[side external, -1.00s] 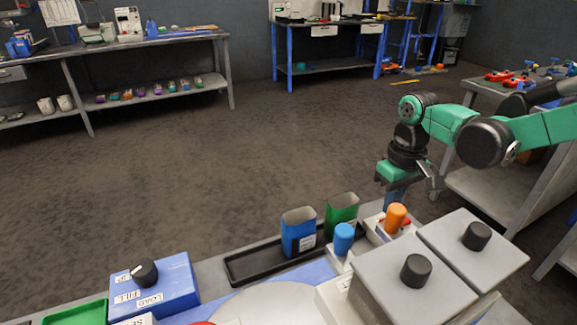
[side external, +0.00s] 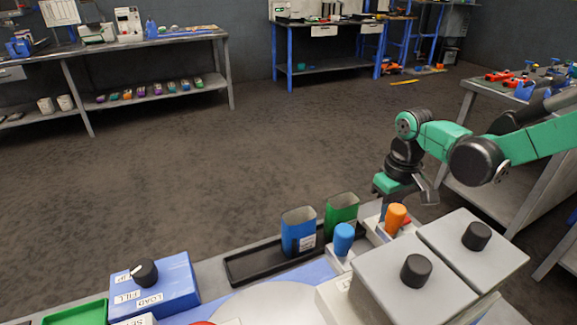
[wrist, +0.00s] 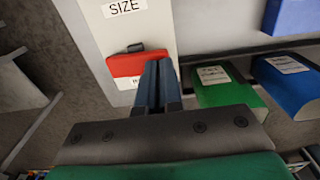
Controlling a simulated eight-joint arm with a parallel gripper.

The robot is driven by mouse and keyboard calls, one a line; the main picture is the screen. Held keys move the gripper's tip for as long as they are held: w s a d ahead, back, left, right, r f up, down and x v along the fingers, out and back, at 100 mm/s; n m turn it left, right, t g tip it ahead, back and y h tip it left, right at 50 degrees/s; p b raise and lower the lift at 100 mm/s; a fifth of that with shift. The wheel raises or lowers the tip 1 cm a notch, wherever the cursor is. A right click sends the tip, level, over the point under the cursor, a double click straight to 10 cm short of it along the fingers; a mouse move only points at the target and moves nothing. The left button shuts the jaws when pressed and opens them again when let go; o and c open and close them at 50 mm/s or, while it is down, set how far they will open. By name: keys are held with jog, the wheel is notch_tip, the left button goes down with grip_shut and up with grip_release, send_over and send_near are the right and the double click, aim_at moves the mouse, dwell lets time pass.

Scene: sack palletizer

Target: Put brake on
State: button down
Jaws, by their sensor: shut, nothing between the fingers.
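My gripper (side external: 386,207) points down behind the orange knob (side external: 396,218) in the side external view; its fingers are largely hidden there. In the wrist view its dark blue fingers (wrist: 157,68) are together and empty. They are right beside a red block (wrist: 128,66) with a small dark tab on top and a partly hidden white label. I cannot tell whether they touch it. The red block sits on a light grey panel with a SIZE label (wrist: 124,8). Some red shows beside the orange knob in the side view. No readable label names the brake.
A green bin (side external: 341,214) and a blue bin (side external: 298,232) stand in a black tray (side external: 240,268) left of my gripper. A blue knob (side external: 343,238) and two grey boxes with black knobs (side external: 416,270) are nearby. A blue dial box (side external: 155,290) is at front left.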

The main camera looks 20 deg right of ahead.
jog(key=shift+f, duration=0.3)
jog(key=shift+r, duration=3.55)
jog(key=shift+s+d+r+t, duration=0.1)
jog(key=shift+s+r+t, duration=0.25)
jog(key=shift+s+t, duration=0.7)
jog(key=shift+s+d+r+t, duration=0.15)
jog(key=shift+s+r+t, duration=0.2)
jog(key=shift+s+t, duration=0.7)
jog(key=shift+s+d+r+t, duration=0.1)
jog(key=shift+s+r+t, duration=0.35)
jog(key=shift+t, duration=1.05)
